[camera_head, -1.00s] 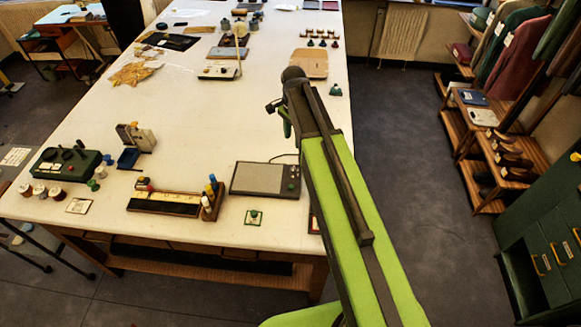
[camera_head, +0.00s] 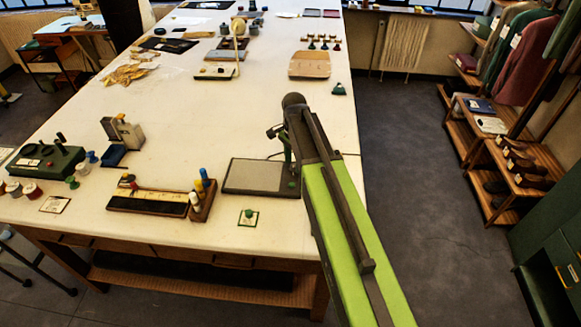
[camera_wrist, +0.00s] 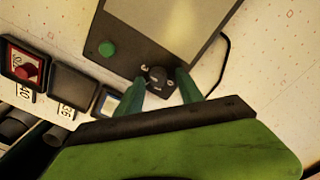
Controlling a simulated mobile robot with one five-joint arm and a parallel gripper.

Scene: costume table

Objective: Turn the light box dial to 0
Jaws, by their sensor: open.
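The light box (camera_head: 250,176) lies near the table's front right, a flat dark-framed panel with a grey surface. In the wrist view its frame (camera_wrist: 128,62) carries a round green button (camera_wrist: 106,48) and a black dial (camera_wrist: 156,76) with small pale marks around it. The marks are too small to read for certain. My gripper (camera_wrist: 161,82) is open, with its two teal fingers on either side of the dial. Whether they touch it I cannot tell. In the head view my gripper (camera_head: 289,153) is over the light box's right side, and the dial cannot be made out there.
A black cable (camera_wrist: 224,62) curves beside the light box. A wooden rack with bottles (camera_head: 203,197) and a green-knobbed card (camera_head: 248,217) are nearby.

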